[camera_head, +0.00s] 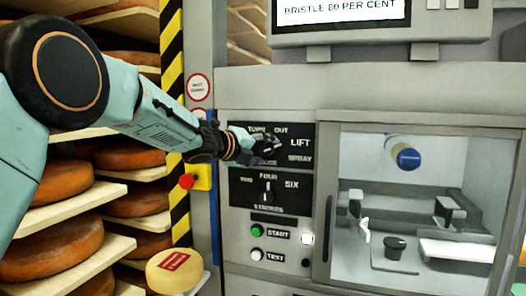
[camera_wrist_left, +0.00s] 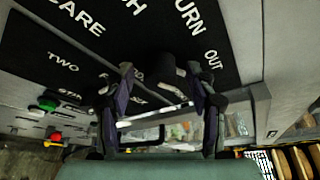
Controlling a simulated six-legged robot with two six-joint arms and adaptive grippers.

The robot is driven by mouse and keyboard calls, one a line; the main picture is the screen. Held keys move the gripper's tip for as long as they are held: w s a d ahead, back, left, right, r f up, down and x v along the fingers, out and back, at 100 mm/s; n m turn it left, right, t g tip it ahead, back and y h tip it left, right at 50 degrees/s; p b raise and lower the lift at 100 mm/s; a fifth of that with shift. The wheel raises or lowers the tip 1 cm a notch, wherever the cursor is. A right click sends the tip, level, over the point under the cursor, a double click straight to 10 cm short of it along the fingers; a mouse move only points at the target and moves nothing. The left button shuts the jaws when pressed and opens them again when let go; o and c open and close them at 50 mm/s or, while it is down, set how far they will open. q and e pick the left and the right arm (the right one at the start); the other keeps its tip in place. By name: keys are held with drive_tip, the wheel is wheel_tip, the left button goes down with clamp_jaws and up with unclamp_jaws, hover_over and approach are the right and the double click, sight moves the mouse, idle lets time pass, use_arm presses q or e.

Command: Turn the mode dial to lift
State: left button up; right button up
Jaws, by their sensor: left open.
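The mode dial's black panel (camera_head: 300,130) is on the grey machine front, with the words TURN OUT, LIFT and SPRAY readable in the head view. My left gripper (camera_head: 266,147) is in front of this panel and hides the dial itself there. In the left wrist view my left gripper (camera_wrist_left: 162,100) is open, its two fingers apart and pointing at the panel (camera_wrist_left: 215,20). A dark knob-like shape, seemingly the dial (camera_wrist_left: 165,72), shows between the fingers. I cannot tell which word it points to or whether the fingers touch it. My right gripper is not in view.
Below is a strokes dial (camera_head: 267,191), then a green start button (camera_head: 256,230) and a white test button (camera_head: 257,255). A red stop button (camera_head: 187,181) is left of the panels. A glazed chamber (camera_head: 400,270) stands right. Shelves of cheese wheels (camera_head: 65,180) are left.

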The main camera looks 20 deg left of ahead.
use_arm(q)
drive_tip(key=v, duration=1.2)
idle(0.5)
drive_tip(key=s+d+f+n+g+y+b, duration=0.1)
drive_tip(key=s+d+f+n, duration=0.15)
drive_tip(key=f+n, duration=0.75)
drive_tip(key=s+d+f+n+g+y+b, duration=0.15)
drive_tip(key=s+f+n, duration=0.35)
drive_tip(key=f, duration=0.9)
drive_tip(key=s+d+f+n+g+b, duration=0.1)
drive_tip(key=s+f+n+g+b, duration=0.15)
drive_tip(key=f+n, duration=0.8)
drive_tip(key=s+f+n+g+y+b, duration=0.1)
drive_tip(key=s+f+g+b, duration=0.2)
drive_tip(key=s+f, duration=1.3)
drive_tip(key=s+a+f+n+g+y+b, duration=0.1)
drive_tip(key=s+f+g, duration=0.5)
drive_tip(key=s+f, duration=1)
drive_tip(key=s+n+y+b, duration=0.1)
drive_tip(key=s+b, duration=0.1)
drive_tip(key=s, duration=0.2)
drive_tip(key=shift+s+f+g, duration=0.25)
drive_tip(key=shift+f+g, duration=0.05)
drive_tip(key=shift+f, duration=0.05)
